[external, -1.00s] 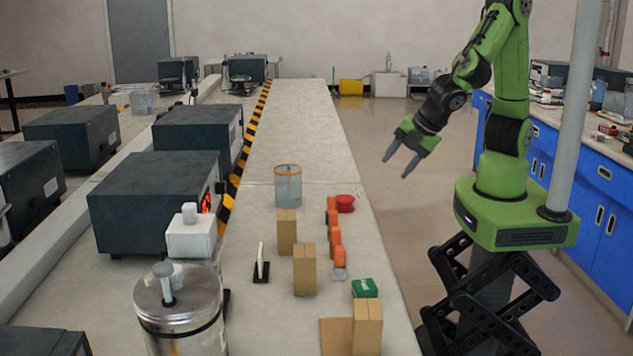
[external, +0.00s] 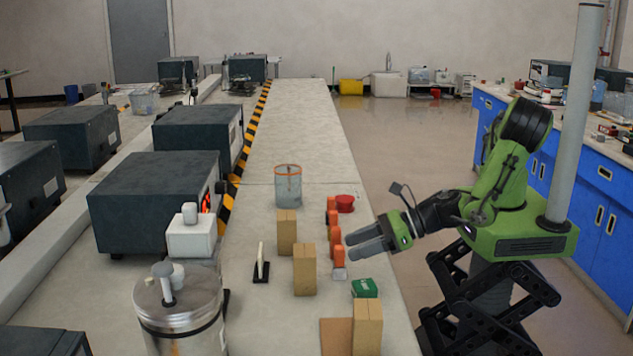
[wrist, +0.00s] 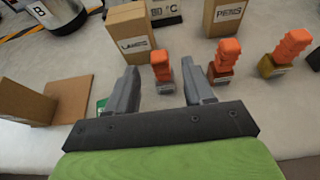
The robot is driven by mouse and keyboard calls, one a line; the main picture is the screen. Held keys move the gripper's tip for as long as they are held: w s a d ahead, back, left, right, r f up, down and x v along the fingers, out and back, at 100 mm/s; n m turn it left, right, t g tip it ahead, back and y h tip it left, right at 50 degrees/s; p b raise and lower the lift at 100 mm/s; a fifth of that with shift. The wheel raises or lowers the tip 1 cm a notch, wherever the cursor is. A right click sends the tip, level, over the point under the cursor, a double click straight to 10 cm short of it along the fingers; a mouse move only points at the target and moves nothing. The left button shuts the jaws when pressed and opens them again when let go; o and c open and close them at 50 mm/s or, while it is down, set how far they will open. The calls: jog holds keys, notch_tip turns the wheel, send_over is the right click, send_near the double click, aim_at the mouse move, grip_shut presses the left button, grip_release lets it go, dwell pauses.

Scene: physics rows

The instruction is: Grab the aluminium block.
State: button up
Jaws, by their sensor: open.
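An orange-topped block with a silver-grey base, seemingly the aluminium block (external: 340,272), stands on the bench at the near end of a row of similar blocks. In the wrist view, the aluminium block (wrist: 165,88) appears between my two fingers, just ahead of their tips. My gripper (external: 350,247) is open and empty, reaching in from the right over the bench edge. It also shows in the wrist view (wrist: 160,68). I cannot tell its exact height above the bench. The other blocks have a reddish-brown base (wrist: 218,75) and a brass-coloured base (wrist: 270,69).
Two cardboard boxes (external: 304,270) (external: 287,232) stand left of the row. A green box (external: 365,288) and another carton (external: 367,327) stand nearer the front. A red object (external: 345,203) and a glass cylinder (external: 288,188) are farther back.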

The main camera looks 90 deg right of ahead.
aim_at(339, 262)
jog(key=x, duration=0.6)
jog(key=shift+w, duration=0.3)
jog(key=shift+s, duration=0.1)
jog(key=shift+c, duration=0.4)
grip_shut()
